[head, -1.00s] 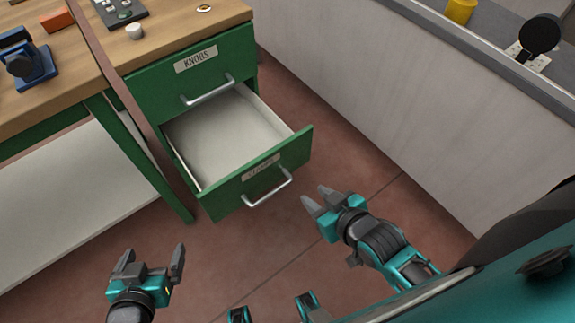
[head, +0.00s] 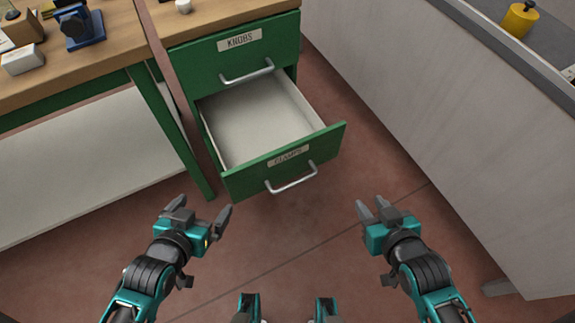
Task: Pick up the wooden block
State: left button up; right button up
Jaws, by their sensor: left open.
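A brown block-like thing (head: 24,30) lies on the wooden bench at the top left of the head view, near the picture's edge. I cannot tell for sure whether it is the wooden block. My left gripper (head: 206,212) is open and empty, low in front of the bench and left of the open drawer, well away from the brown thing. My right gripper (head: 373,205) is empty, right of the drawer front, its two fingers a little apart.
The lower drawer (head: 290,162), labelled CLAMPS, is pulled out and empty. A closed drawer labelled KNOBS (head: 240,42) is above it. A blue tool (head: 80,28) and a white box (head: 22,60) are on the bench. A grey counter (head: 450,120) stands right; floor between is clear.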

aim_at(22, 26)
jog(key=u, duration=1.4)
jog(key=j+z, duration=0.15)
jog(key=z, duration=1.05)
jog(key=j+z, duration=0.45)
jog(key=k+j+z, duration=0.1)
jog(key=j+z, duration=0.2)
jog(key=z, duration=0.2)
jog(key=k+j+z, duration=0.2)
jog(key=j, duration=0.2)
jog(key=k+j+z, duration=0.2)
jog(key=j, duration=0.2)
